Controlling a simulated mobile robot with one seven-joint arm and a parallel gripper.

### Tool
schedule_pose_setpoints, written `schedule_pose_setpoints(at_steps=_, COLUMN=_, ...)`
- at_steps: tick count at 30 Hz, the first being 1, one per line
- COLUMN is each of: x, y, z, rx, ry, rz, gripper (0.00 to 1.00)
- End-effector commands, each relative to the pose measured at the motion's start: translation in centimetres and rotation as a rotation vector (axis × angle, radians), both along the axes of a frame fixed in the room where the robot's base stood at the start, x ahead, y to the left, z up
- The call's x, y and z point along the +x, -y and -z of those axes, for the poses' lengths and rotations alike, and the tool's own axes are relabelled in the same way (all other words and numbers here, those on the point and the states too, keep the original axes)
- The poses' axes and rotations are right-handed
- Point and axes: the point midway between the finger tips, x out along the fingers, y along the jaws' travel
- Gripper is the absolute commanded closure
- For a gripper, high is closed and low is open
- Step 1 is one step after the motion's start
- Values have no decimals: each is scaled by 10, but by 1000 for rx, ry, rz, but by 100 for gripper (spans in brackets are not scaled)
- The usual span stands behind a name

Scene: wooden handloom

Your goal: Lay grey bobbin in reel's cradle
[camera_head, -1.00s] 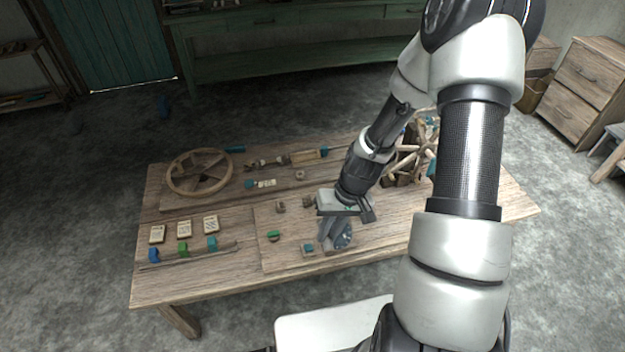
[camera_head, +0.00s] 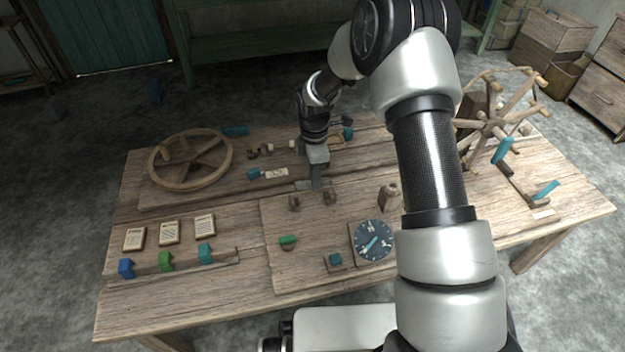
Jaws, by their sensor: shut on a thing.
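My gripper (camera_head: 316,184) points down over the middle of the table, shut on a small grey piece. I take this to be the grey bobbin; the fingers hide most of it and its outline is unclear. Just below and in front of the gripper, two small brown wooden blocks (camera_head: 294,202) stand a short gap apart on the raised board; they look like a cradle. I cannot tell whether the held piece touches them. The spoked wooden reel (camera_head: 492,127) stands at the right of the table, partly behind my arm.
A round dial (camera_head: 373,240), a blue button (camera_head: 336,259) and a green knob (camera_head: 288,240) sit on the board's front part. A wooden wheel (camera_head: 190,182) lies at left, behind cards (camera_head: 169,232) and coloured clips (camera_head: 166,261). My arm covers the table's right middle.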

Motion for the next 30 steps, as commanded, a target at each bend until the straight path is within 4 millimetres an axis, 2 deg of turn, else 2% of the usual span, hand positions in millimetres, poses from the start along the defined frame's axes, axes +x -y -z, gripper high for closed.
schedule_pose_setpoints(at_steps=10, x=3, y=-4, z=13, rx=2, ry=10, rz=-44, gripper=100)
schedule_pose_setpoints(at_steps=24, x=3, y=-4, z=61, rx=3, ry=9, rz=-42, gripper=100)
schedule_pose_setpoints(at_steps=30, x=3, y=-3, z=72, rx=3, ry=10, rz=-41, gripper=100)
